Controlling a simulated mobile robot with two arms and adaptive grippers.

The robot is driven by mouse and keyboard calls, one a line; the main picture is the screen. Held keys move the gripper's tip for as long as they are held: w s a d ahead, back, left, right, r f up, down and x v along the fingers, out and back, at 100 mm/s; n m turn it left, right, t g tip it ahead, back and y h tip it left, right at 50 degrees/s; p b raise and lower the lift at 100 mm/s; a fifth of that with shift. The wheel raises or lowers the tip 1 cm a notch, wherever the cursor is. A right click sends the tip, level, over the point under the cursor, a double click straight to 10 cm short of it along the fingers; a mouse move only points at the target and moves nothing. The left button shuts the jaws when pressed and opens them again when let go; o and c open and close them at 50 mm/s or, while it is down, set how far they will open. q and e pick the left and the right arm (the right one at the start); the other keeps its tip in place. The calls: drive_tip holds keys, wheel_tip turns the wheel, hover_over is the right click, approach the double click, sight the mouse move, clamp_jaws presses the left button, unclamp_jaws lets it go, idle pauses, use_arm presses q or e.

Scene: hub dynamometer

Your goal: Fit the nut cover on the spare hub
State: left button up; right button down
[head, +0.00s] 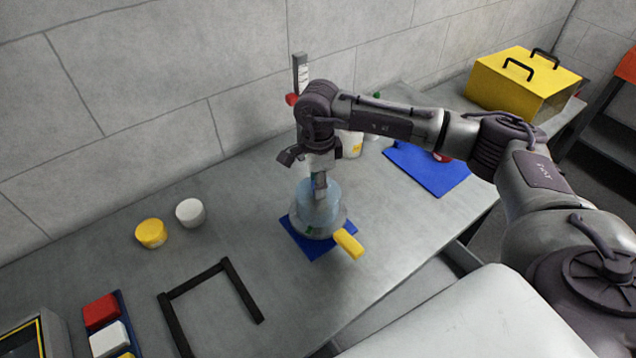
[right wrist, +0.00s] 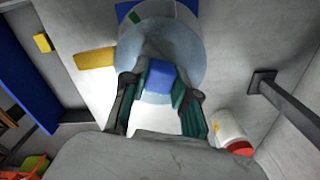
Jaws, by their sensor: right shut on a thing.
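A pale blue see-through dome, which looks like the nut cover (head: 320,209), stands upright over a wider grey base, likely the spare hub (head: 340,222). A yellow handle (head: 348,243) sticks out at the base's front right. My right gripper (head: 320,183) points down from above and is shut on the cover's blue knob (right wrist: 160,78). In the right wrist view the fingers (right wrist: 157,90) lie on both sides of this knob, with the round cover (right wrist: 190,62) below. I cannot tell whether the cover is fully seated. My left gripper is not in view.
A blue mat (head: 301,240) lies under the hub; another blue mat (head: 430,172) lies to the right. A yellow cap (head: 151,233), a white cap (head: 190,212) and a black frame (head: 243,291) are at left. A yellow box (head: 510,85) stands far right. A white bottle (right wrist: 229,128) is close by.

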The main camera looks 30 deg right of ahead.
idle(0.9)
drive_tip(key=shift+f+b, duration=0.6)
drive_tip(key=shift+b, duration=0.15)
drive_tip(key=c, duration=1.2)
unclamp_jaws()
drive_tip(key=shift+r, duration=0.1)
wheel_tip(320, 180, up, 11)
drive_tip(key=p, duration=0.5)
drive_tip(key=shift+p, duration=0.35)
